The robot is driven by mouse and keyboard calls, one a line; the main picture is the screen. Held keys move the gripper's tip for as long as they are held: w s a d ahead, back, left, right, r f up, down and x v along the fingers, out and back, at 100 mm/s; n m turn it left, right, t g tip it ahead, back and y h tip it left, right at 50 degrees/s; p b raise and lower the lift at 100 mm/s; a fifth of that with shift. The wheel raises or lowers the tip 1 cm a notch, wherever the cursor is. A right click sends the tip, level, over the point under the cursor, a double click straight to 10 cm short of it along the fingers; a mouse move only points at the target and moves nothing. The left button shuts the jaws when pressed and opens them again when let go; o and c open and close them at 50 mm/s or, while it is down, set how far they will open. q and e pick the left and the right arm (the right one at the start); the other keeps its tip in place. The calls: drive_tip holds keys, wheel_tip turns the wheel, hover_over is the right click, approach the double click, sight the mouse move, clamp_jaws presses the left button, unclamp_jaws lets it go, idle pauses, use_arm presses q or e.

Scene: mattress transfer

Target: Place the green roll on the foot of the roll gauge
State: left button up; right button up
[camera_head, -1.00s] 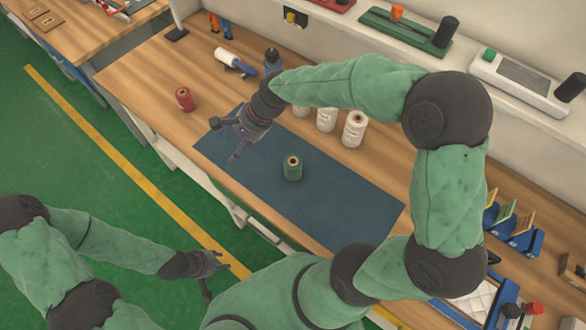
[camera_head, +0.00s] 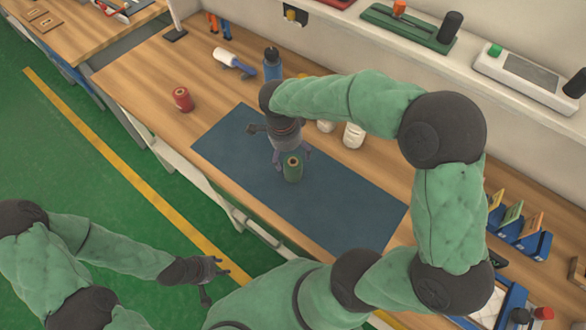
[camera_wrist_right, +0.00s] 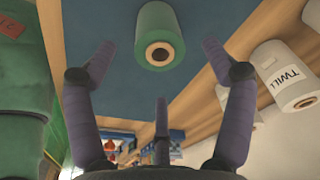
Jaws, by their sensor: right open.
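The green roll (camera_head: 292,171) stands upright on the blue mat (camera_head: 340,210). In the right wrist view the green roll (camera_wrist_right: 158,36) shows its open core, ahead of my fingers. My right gripper (camera_head: 291,158) is open just above and behind the roll, its fingers spread to either side of it; in the wrist view the right gripper (camera_wrist_right: 160,55) has not closed on it. My left gripper (camera_head: 220,276) hangs low at the lower left, away from the bench; its finger opening is unclear. I cannot tell which object is the roll gauge.
A red roll (camera_head: 182,99) stands left of the mat. White rolls (camera_head: 353,135) stand behind it, partly hidden by my right arm; one in the wrist view reads TWILL (camera_wrist_right: 285,75). A blue bottle (camera_head: 272,65) and devices on the shelf (camera_head: 405,27) are further back.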

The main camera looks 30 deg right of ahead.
sight(294, 162)
drive_tip(key=shift+s+d+f+b, duration=0.1)
drive_tip(key=shift+d+f+b, duration=0.15)
drive_tip(key=shift+f, duration=1)
drive_tip(key=shift+d+f+b, duration=0.1)
drive_tip(key=shift+f+b, duration=0.25)
drive_tip(key=shift+f, duration=0.95)
drive_tip(key=shift+s+d+f+b, duration=0.1)
drive_tip(key=shift+d+f+b, duration=0.15)
drive_tip(key=shift+f, duration=1)
drive_tip(key=shift+a, duration=0.1)
drive_tip(key=c, duration=1.5)
drive_tip(key=shift+r, duration=0.1)
drive_tip(key=shift+c, duration=0.2)
drive_tip(key=shift+r, duration=0.1)
drive_tip(key=shift+w+r, duration=0.1)
drive_tip(key=shift+r, duration=0.15)
drive_tip(key=r, duration=0.1)
drive_tip(key=r+p, duration=0.1)
drive_tip(key=r, duration=0.1)
drive_tip(key=shift+s+a+r, duration=0.15)
drive_tip(key=shift+s+r, duration=0.1)
drive_tip(key=s+a+r+p, duration=0.3)
drive_tip(key=s+a+r, duration=0.4)
drive_tip(key=s, duration=0.4)
drive_tip(key=shift+s+r, duration=0.25)
drive_tip(key=shift+r, duration=0.65)
